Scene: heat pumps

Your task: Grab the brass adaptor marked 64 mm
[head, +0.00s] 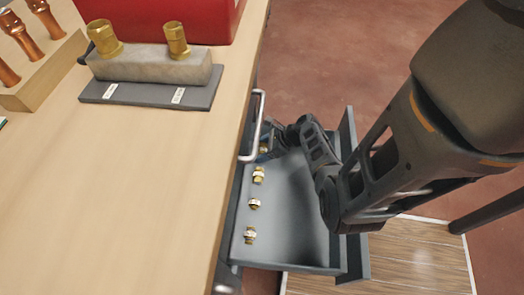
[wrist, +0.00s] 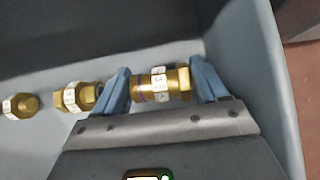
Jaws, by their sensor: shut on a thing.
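My gripper (wrist: 162,84) is shut on a brass adaptor (wrist: 180,82), with one blue finger at each end of it. The adaptor has a white marked band that I cannot read surely, and it lies sideways between the fingers near the drawer's side wall. Two more banded brass adaptors, a nearer one (wrist: 88,95) and a farther one (wrist: 30,103), sit to its left. In the head view my gripper (head: 268,148) is at the far end of the open drawer (head: 300,220), mostly hidden by my arm.
The wooden worktop (head: 130,200) overhangs the drawer's left side, with a metal handle (head: 252,125) at its edge. On it are a grey block (head: 150,67) with two brass fittings, a red case (head: 215,18) and a wooden rack (head: 45,75) of copper parts. The drawer's right part is empty.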

